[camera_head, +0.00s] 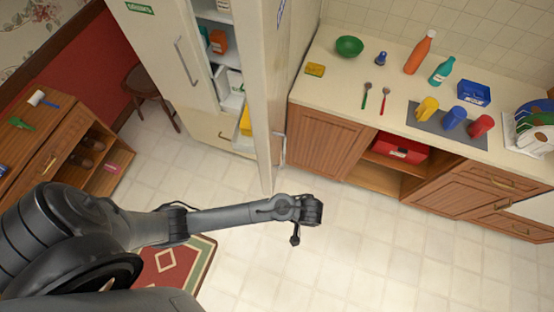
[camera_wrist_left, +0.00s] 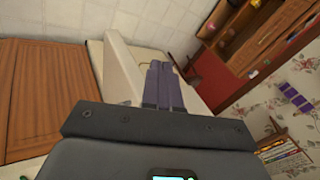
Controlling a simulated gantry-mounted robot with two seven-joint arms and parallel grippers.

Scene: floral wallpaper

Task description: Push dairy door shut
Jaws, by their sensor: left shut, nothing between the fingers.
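A tall cream fridge (camera_head: 160,60) stands at the upper middle of the head view. Its left door is closed, with a long handle and a green label. Its right door (camera_head: 262,90) stands open, seen nearly edge-on, with stocked shelves showing to its left; its label is too small to read. My left gripper (camera_head: 295,239) is over the floor, just below and right of the open door's lower end. In the left wrist view its fingers (camera_wrist_left: 164,72) are together and empty, beside a cream panel edge (camera_wrist_left: 123,72). I cannot tell whether they touch it.
A wooden counter (camera_head: 327,140) with bottles, cups and utensils on top stands right of the open door. A wooden shelf unit (camera_head: 70,160) and a stool (camera_head: 150,88) are at the left. A red patterned rug (camera_head: 175,268) lies below my arm. The tiled floor (camera_head: 370,250) at right is clear.

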